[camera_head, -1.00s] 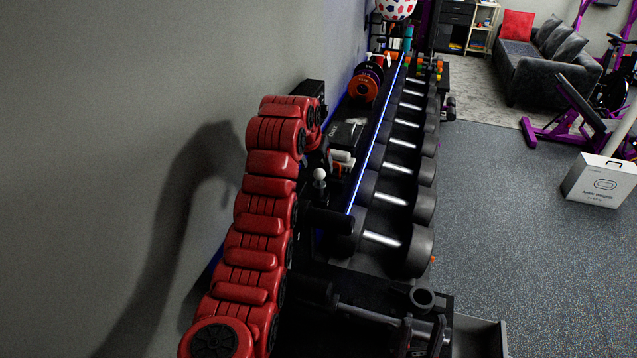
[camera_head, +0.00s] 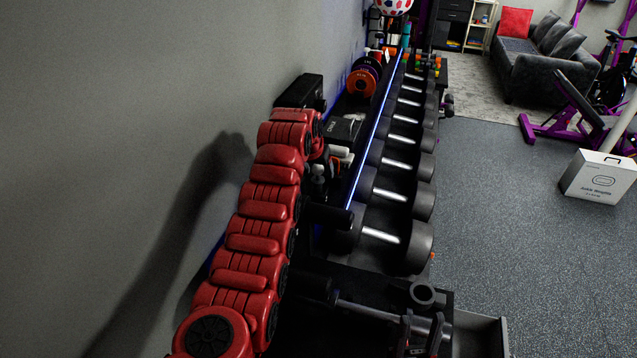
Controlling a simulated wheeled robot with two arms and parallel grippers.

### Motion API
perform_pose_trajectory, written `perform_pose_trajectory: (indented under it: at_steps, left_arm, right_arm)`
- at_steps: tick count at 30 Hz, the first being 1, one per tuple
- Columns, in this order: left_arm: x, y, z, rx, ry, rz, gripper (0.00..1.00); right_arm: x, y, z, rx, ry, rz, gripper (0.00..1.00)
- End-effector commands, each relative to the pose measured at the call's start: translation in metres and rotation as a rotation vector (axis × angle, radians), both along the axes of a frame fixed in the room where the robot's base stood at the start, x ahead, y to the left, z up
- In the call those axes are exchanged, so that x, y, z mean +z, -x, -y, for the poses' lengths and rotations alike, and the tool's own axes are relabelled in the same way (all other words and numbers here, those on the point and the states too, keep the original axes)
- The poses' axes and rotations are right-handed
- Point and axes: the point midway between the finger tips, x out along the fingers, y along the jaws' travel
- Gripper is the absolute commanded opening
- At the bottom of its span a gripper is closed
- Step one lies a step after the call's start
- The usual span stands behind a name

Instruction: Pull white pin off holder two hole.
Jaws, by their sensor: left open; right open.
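Several white-ended pins (camera_head: 342,152) stick out of a dark holder on the rack, just right of the end of my red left arm. I cannot tell which hole is hole two; the dark holder is hard to make out. My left gripper (camera_head: 317,178) is a dark shape below the bend of that arm, beside the pins and partly hidden by the arm. It looks open, and I see nothing held in it.
A long dumbbell rack (camera_head: 381,140) runs away from me along the grey wall. Orange-faced weight plates (camera_head: 361,84) and a black box (camera_head: 343,129) sit near the wall. A white box (camera_head: 599,178) stands on the open floor at right.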

Motion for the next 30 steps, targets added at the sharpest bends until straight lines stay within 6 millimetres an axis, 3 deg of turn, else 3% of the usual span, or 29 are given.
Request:
perform_pose_trajectory:
  at_steps: [24, 25, 30]
  left_arm:
    - [0.001, 0.0, -0.001, 0.001, 0.0, 0.001, 0.7]
    - [0.0, 0.0, -0.001, 0.001, 0.0, 0.0, 0.68]
    - [0.0, 0.0, 0.0, 0.0, 0.0, 0.0, 0.38]
  right_arm:
    - [-0.01, 0.0, 0.0, 0.0, 0.0, 0.0, 0.5]
    - [-0.01, 0.0, 0.0, 0.0, 0.0, 0.0, 0.5]
    - [-0.01, 0.0, 0.0, 0.0, 0.0, 0.0, 0.5]
